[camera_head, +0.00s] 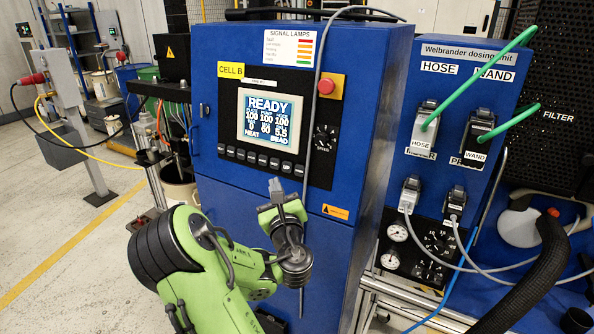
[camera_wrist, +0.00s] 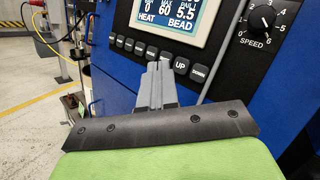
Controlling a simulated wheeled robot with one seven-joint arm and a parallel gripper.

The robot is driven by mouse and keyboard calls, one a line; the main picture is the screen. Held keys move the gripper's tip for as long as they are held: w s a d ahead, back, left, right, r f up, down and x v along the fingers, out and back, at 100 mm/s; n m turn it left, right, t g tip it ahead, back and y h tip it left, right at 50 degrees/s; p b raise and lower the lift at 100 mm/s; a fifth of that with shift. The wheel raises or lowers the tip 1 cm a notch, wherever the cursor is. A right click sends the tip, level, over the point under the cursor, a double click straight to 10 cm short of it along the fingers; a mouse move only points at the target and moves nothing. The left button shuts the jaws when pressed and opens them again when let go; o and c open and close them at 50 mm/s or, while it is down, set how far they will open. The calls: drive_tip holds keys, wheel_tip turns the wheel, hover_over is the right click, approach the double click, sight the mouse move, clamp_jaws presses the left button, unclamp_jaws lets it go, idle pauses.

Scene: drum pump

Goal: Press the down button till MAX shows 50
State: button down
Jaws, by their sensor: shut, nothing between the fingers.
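The control panel display (camera_head: 270,118) on the blue cabinet reads READY. In the wrist view, the display (camera_wrist: 172,17) shows 60 under MAX, between 0 and 5.5. A row of dark buttons runs below it. The DOWN button (camera_wrist: 199,72) is at the right end of the row, just right of the UP button (camera_wrist: 181,65). DOWN also shows in the head view (camera_head: 299,170). My gripper (camera_head: 275,185) is shut and empty, below the button row. In the wrist view its fingertips (camera_wrist: 158,63) appear left of UP and cover part of the row. They are not over DOWN.
A red stop button (camera_head: 326,86) and a speed knob (camera_head: 325,138) sit right of the display. A thin grey cable (camera_head: 318,70) hangs down the cabinet front beside DOWN. The dosing unit (camera_head: 450,110) with its hoses stands to the right. Open floor lies left.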

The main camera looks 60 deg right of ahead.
drive_tip(key=shift+w+d+f+p, duration=0.1)
drive_tip(key=shift+d+f+p, duration=0.15)
drive_tip(key=shift+d+p, duration=0.75)
drive_tip(key=shift+w+d+f+p, duration=0.2)
drive_tip(key=shift+d+f, duration=0.1)
drive_tip(key=shift+d, duration=1.5)
drive_tip(key=shift+w+d+f+p, duration=0.1)
drive_tip(key=shift+d+f+p, duration=0.15)
drive_tip(key=shift+d+p, duration=0.75)
drive_tip(key=shift+d+b, duration=0.35)
drive_tip(key=shift+d, duration=0.15)
drive_tip(key=shift+d, duration=0.35)
drive_tip(key=shift+d+f+p, duration=0.1)
drive_tip(key=shift+d+p, duration=0.25)
drive_tip(key=shift+d, duration=0.05)
drive_tip(key=shift+a, duration=0.1)
drive_tip(key=shift+a+b, duration=0.5)
drive_tip(key=shift+b, duration=0.05)
drive_tip(key=shift+a, duration=0.25)
drive_tip(key=shift+a, duration=0.1)
drive_tip(key=shift+s+a+r+b, duration=0.1)
drive_tip(key=shift+a+r+b, duration=0.1)
drive_tip(key=shift+a+b, duration=0.45)
drive_tip(key=shift+s+a+r+b, duration=0.1)
drive_tip(key=shift+a+r+b, duration=0.15)
drive_tip(key=shift+a, duration=0.65)
drive_tip(key=shift+s+a+r+b, duration=0.15)
drive_tip(key=shift+a+b, duration=0.3)
drive_tip(key=shift+a, duration=0.35)
